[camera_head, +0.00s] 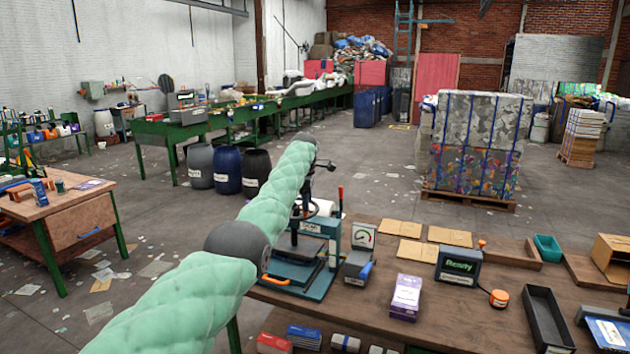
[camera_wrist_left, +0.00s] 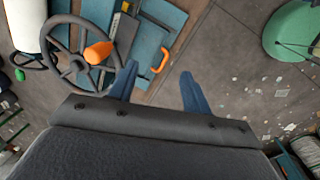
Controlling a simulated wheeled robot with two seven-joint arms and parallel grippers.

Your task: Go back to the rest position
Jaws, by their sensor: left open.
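My left arm (camera_head: 270,210), in green padding, reaches from the lower left over the bench to above the blue press. Its gripper is mostly hidden behind the arm in the head view. In the left wrist view my left gripper (camera_wrist_left: 158,78) has its two blue fingers spread apart with nothing between them. Below the fingers are a dark handwheel (camera_wrist_left: 85,58) with an orange knob and an orange handle on a blue machine. My right gripper is in neither view.
The blue press (camera_head: 310,282) stands on the wooden workbench (camera_head: 385,305), close to my left arm. A grey gauge box (camera_head: 358,268), a purple-and-white box (camera_head: 405,298), a "Ready" display (camera_head: 458,266) and a black tray (camera_head: 546,325) are further right. Open floor (camera_head: 165,240) lies left of the bench.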

